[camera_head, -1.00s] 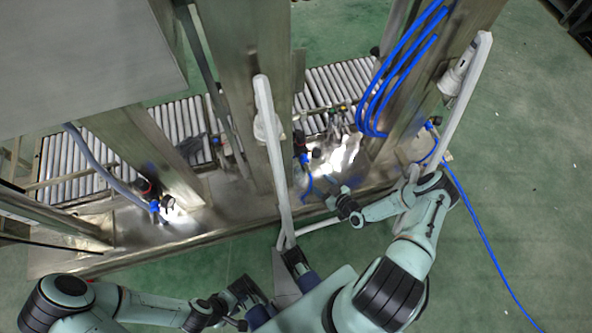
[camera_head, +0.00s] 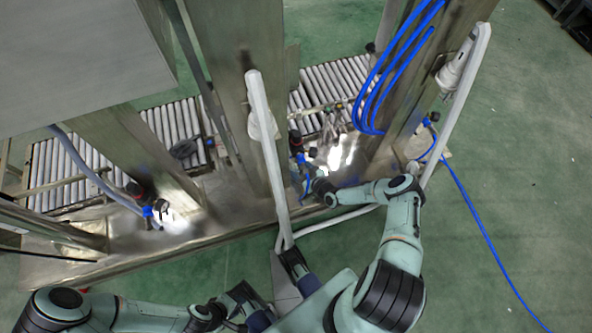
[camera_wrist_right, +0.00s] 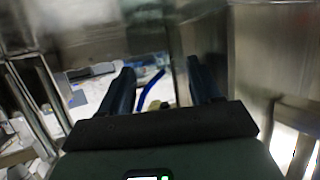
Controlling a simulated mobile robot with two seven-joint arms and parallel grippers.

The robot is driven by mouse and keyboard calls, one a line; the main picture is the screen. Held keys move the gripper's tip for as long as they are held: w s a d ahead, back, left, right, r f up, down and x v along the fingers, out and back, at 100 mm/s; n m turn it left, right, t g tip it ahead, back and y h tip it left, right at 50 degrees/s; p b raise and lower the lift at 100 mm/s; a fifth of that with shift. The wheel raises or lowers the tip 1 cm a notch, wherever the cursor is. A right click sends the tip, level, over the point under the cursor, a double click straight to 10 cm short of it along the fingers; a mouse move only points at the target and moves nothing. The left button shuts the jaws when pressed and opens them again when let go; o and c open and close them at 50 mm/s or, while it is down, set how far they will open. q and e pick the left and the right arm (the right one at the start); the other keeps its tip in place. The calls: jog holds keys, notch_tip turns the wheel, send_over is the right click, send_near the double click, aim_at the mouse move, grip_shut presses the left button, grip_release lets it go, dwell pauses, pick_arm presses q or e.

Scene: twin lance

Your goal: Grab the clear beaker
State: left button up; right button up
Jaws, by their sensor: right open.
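I cannot make out a clear beaker in either view. My right gripper (camera_head: 318,184) reaches in over the steel ledge, beside the bright glare and the blue-and-black fittings. In the right wrist view its two dark fingers (camera_wrist_right: 163,88) stand apart with nothing held between them. A blue tube (camera_wrist_right: 150,88) and a small yellowish thing (camera_wrist_right: 152,104) show beyond the gap. My left gripper (camera_head: 242,298) is low in the head view, close to my body, and its fingers cannot be told apart.
Steel posts (camera_head: 240,90) and a white upright pole (camera_head: 268,150) stand close to my right arm. Blue hoses (camera_head: 375,90) hang at the right post. A roller conveyor (camera_head: 65,165) runs behind.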

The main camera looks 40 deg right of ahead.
jog(key=shift+c, duration=0.3)
jog(key=c, duration=0.7)
jog(key=shift+r, duration=0.1)
